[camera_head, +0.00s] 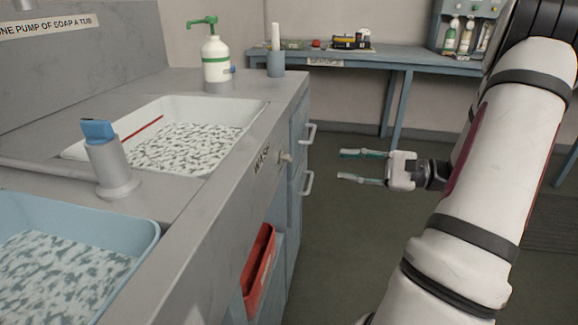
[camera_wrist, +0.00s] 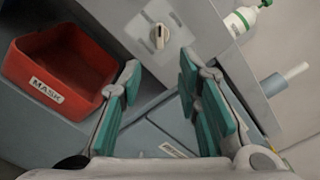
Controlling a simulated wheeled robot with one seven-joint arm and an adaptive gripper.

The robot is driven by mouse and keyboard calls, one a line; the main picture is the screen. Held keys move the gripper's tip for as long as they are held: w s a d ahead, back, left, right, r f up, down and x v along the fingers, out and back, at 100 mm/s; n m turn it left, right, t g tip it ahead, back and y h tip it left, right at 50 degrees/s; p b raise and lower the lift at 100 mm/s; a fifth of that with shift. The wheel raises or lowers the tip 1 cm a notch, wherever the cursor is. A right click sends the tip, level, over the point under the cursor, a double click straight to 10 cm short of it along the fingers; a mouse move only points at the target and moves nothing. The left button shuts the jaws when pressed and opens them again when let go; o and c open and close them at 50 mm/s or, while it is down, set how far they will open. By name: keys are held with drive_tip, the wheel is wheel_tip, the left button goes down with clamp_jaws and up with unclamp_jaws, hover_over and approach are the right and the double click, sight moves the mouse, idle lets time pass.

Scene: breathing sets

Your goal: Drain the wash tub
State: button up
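The white wash tub (camera_head: 185,107) is set in the grey counter and holds foam-flecked liquid. A red line runs along its inner wall. The counter front below it reads "WASH". A small pale knob (camera_head: 286,157) sticks out beside that word, and it also shows at the top of the wrist view (camera_wrist: 159,36), on a light plate. My gripper (camera_head: 342,165) is open and empty, to the right of the knob and apart from it. Its teal-padded fingers (camera_wrist: 160,75) stand apart in the wrist view, with the knob beyond their tips. The tub's drain is not visible.
A blue tub (camera_head: 150,238) with flecked liquid and a blue-topped post (camera_head: 107,165) are nearer. A red bin (camera_head: 258,270), labelled "MASK" in the wrist view, sits below the counter. Cabinet handles (camera_head: 308,182) protrude near my gripper. A soap pump bottle (camera_head: 216,65) stands behind the wash tub.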

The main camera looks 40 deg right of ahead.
sight(291, 159)
drive_tip(key=b+x, duration=0.3)
drive_tip(key=x, duration=1)
drive_tip(key=shift+a, duration=0.1)
clamp_jaws()
